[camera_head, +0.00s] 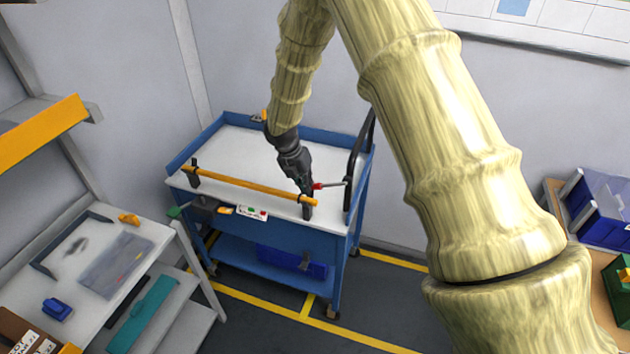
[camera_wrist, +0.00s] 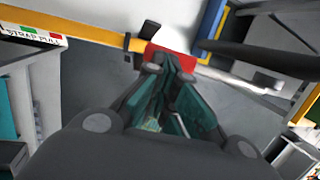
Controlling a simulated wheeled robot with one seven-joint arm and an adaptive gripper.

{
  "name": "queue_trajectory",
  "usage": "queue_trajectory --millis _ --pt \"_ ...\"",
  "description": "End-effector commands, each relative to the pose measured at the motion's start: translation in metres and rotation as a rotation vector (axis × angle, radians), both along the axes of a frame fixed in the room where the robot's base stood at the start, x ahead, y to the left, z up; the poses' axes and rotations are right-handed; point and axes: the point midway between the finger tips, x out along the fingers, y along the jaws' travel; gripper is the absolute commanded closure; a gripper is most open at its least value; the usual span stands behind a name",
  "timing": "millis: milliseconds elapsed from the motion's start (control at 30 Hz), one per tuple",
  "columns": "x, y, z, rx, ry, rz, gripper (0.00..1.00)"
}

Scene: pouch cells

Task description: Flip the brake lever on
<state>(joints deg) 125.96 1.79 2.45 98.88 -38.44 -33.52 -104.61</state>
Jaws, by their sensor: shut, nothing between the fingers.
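A lever with a red end (camera_head: 318,186) and a thin pale rod shows at the right front corner of the blue cart (camera_head: 285,226). No label marks it as the brake lever. Its red end (camera_wrist: 168,58) shows in the wrist view just beyond my fingertips, with the pale rod running right. My gripper (camera_head: 305,188) is shut and empty, pointing down beside the red end. In the wrist view my gripper (camera_wrist: 170,72) overlaps the red end; I cannot tell if they touch. A green-ended handle (camera_head: 175,212) sits at the cart's left front.
An orange bar (camera_head: 245,183) runs along the cart's front, close to my gripper. A black hoop handle (camera_head: 358,160) stands at its right end. A white label (camera_head: 252,213) is on the front. The cart's white top (camera_head: 235,150) is mostly clear. A side table (camera_head: 150,232) stands left.

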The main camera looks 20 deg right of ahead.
Motion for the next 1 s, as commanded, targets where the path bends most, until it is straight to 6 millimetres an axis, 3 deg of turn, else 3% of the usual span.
queue_trajectory --millis 267,1000 --pt "-0.003 0.0 -0.001 0.001 0.005 -0.002 1.0" --pt "0.006 0.026 0.06 0.001 -0.003 -0.006 1.0"
